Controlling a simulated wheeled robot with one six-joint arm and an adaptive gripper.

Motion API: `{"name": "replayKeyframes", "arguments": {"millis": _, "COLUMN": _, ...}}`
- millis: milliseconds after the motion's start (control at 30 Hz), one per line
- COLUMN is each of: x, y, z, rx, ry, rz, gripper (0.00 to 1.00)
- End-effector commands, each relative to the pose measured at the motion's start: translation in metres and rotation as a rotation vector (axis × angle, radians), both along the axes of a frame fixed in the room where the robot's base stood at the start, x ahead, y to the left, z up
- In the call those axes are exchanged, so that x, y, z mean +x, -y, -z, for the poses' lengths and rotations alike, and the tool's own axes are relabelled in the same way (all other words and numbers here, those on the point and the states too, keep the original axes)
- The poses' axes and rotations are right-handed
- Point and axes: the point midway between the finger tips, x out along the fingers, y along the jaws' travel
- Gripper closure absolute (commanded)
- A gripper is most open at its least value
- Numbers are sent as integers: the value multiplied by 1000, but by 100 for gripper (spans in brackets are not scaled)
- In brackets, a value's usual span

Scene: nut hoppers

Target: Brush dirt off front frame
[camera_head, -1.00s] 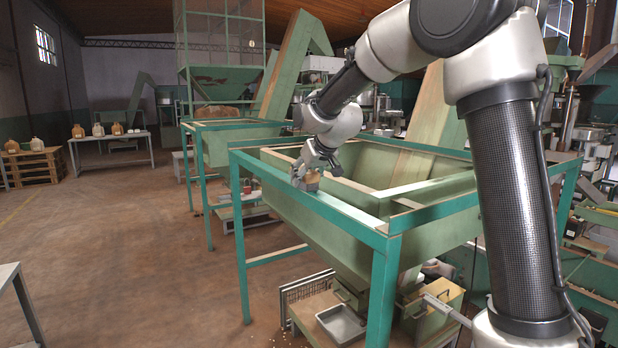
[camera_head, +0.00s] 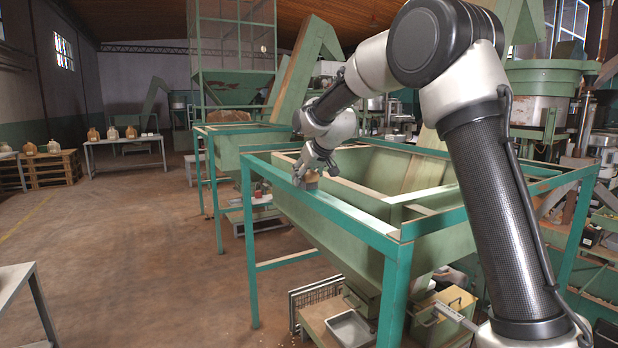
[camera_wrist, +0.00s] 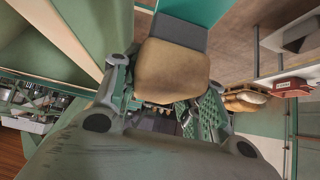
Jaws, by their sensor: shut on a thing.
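The front frame is a teal rail (camera_head: 345,213) along the near side of the large green hopper, running from the far left to the near right corner. My gripper (camera_head: 315,163) is over the rail's far half. It is shut on a brush (camera_head: 312,177), a tan block. In the wrist view the brush's tan back (camera_wrist: 172,72) sits between the fingers (camera_wrist: 163,98), with a grey part (camera_wrist: 180,32) beyond it. The teal rail (camera_wrist: 197,8) shows past the grey part. I cannot tell whether the brush touches the rail. No distinct dirt is visible on the rail.
The hopper's open bin (camera_head: 360,165) lies just right of the rail. A metal tray (camera_head: 350,328) is under it. A second hopper (camera_head: 235,140) stands behind. A grey table (camera_head: 15,280) is at lower left. The brown floor (camera_head: 140,240) between is clear.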

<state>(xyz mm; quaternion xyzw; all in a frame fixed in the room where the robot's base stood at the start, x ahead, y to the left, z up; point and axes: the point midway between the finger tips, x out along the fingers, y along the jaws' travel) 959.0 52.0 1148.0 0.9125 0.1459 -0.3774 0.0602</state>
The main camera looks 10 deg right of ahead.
Motion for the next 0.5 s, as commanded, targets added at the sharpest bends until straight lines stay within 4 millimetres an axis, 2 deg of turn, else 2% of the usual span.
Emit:
{"name": "replayKeyframes", "arguments": {"millis": 267, "x": 5, "y": -2, "z": -1, "rx": -1, "ry": -5, "rz": -1, "gripper": 85}}
{"name": "replayKeyframes", "arguments": {"millis": 500, "x": -13, "y": 4, "z": -3, "rx": -1, "ry": -2, "rz": 0, "gripper": 85}}
